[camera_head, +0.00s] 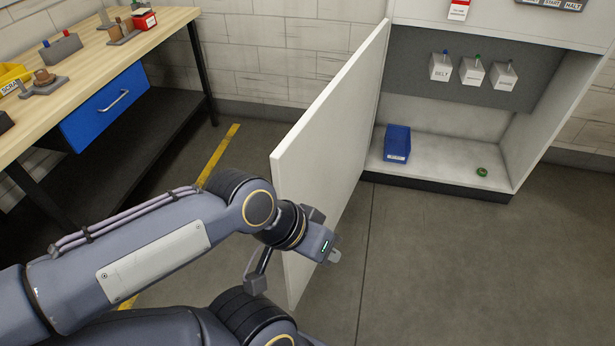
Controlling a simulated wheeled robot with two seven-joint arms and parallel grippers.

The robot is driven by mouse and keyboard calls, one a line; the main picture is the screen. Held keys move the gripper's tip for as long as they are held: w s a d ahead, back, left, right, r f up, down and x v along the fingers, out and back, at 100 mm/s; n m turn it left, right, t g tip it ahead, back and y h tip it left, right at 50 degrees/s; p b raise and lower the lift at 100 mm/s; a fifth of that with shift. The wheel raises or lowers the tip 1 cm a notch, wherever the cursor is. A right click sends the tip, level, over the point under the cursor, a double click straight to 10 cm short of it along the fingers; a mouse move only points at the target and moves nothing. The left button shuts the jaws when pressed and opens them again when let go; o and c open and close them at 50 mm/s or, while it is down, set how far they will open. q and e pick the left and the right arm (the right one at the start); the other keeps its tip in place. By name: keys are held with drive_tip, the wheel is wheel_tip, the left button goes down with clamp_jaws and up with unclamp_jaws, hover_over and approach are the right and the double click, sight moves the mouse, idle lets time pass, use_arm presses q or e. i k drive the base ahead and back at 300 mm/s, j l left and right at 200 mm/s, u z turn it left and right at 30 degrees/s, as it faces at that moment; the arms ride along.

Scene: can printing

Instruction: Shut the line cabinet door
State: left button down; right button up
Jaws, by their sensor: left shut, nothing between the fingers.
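The line cabinet door (335,120) is a white upright panel. It stands wide open from the left side of the white cabinet (445,160), its free edge toward me. My left gripper (330,254) is shut and empty. It overlaps the lower part of the door near its free edge and hides some of the panel there. I cannot tell whether it touches the door. My right gripper is not clearly in view.
Inside the cabinet are a blue bin (397,143), a green ring (482,172) and labelled switches (472,72). A wooden workbench (85,60) with a blue drawer (105,108) stands at left. The floor (440,260) before the cabinet is clear.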

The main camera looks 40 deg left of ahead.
sight(319, 163)
drive_tip(key=k+j, duration=0.1)
drive_tip(key=j, duration=0.45)
drive_tip(key=k+j, duration=0.1)
drive_tip(key=j, duration=0.45)
drive_tip(key=k+j, duration=0.1)
drive_tip(key=j, duration=1.5)
drive_tip(key=k+l+z, duration=0.2)
